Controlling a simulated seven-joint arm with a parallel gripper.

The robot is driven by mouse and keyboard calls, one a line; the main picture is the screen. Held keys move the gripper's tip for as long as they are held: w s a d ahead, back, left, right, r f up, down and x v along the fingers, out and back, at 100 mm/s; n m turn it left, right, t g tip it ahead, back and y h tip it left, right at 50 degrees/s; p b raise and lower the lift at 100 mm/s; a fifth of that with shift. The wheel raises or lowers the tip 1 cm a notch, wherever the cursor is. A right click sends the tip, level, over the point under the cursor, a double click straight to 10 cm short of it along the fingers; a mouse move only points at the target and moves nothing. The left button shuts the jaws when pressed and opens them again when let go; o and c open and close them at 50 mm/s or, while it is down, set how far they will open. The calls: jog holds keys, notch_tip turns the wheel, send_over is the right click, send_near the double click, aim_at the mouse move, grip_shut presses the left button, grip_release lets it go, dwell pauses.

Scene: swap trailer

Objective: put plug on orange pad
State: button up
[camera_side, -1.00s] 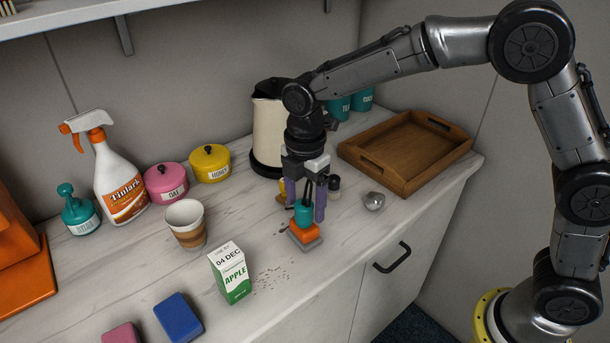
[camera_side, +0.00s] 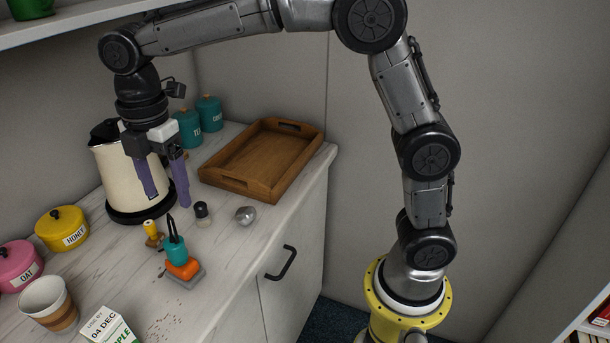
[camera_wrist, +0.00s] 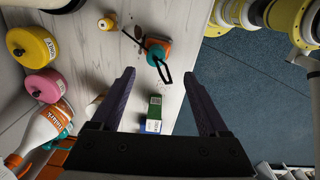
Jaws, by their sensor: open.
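The plug (camera_side: 176,252), a small teal body with black prongs or a loop pointing up, stands upright on the orange pad (camera_side: 186,270), which rests on a grey base on the counter. In the wrist view the plug (camera_wrist: 156,57) lies ahead of my fingers, with part of the orange pad (camera_wrist: 165,44) showing beside it. My gripper (camera_side: 168,201) is open and empty, its two purple fingers pointing down above the plug and apart from it. My gripper also shows in the wrist view (camera_wrist: 158,74) with a wide gap between the fingers.
A cream kettle (camera_side: 132,175) stands close behind my fingers. A yellow-topped small item (camera_side: 152,233), a dark jar (camera_side: 202,213) and a silver ball-like item (camera_side: 245,215) stand near the pad. A wooden tray (camera_side: 212,174) is behind; a cup (camera_side: 48,303) and carton (camera_side: 106,327) are at front left.

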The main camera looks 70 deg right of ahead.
jog(key=s+d+r+m+t, duration=0.35)
jog(key=s+d+m, duration=0.9)
jog(key=s, duration=0.45)
jog(key=s+d+f+m+t, duration=0.1)
jog(key=s+d+f+m, duration=0.1)
jog(key=s+f+m, duration=0.2)
jog(key=s+m, duration=0.2)
jog(key=s, duration=0.1)
jog(key=shift+f+t, duration=0.35)
